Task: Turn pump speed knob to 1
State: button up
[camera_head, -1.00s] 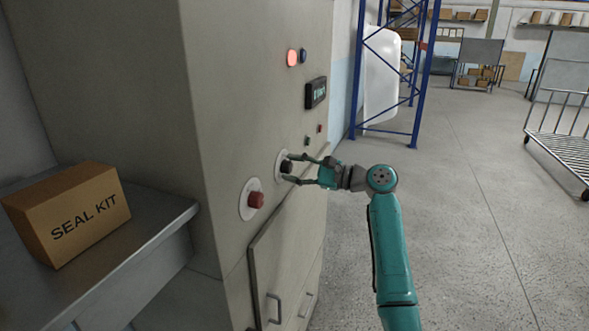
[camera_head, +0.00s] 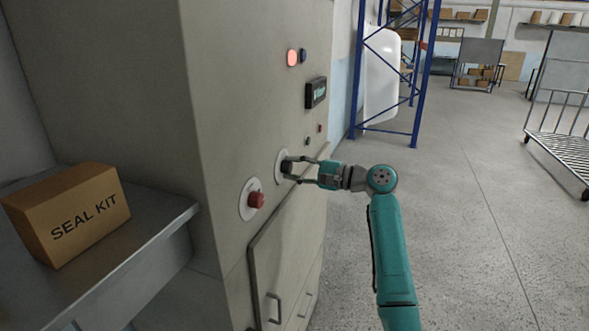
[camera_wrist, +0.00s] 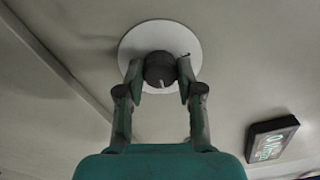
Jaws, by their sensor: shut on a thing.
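The black knob (camera_head: 287,167) sits on a white round plate on the grey cabinet's front. In the wrist view the knob (camera_wrist: 160,69) shows a pale pointer mark near its lower edge, and the white plate (camera_wrist: 136,42) has a small dark mark at its right. My gripper (camera_head: 291,169) is at the knob. In the wrist view my gripper's fingers (camera_wrist: 159,74) stand on both sides of the knob, shut on it. Any numbers on the plate are too small to read.
A red knob (camera_head: 256,200) on its own white plate sits lower left. Above are a display (camera_head: 316,92), a lit red lamp (camera_head: 292,57) and small buttons. A SEAL KIT box (camera_head: 67,214) rests on a metal shelf at left.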

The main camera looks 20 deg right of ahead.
jog(key=n, duration=0.4)
jog(key=shift+f+n, duration=0.1)
jog(key=shift+n, duration=0.2)
jog(key=n, duration=0.5)
jog(key=shift+f, duration=0.1)
jog(key=n, duration=0.5)
jog(key=shift+f+n, duration=0.1)
jog(key=shift+n, duration=2.2)
jog(key=o, duration=1.1)
jog(key=shift+o, duration=0.2)
jog(key=shift+d, duration=0.1)
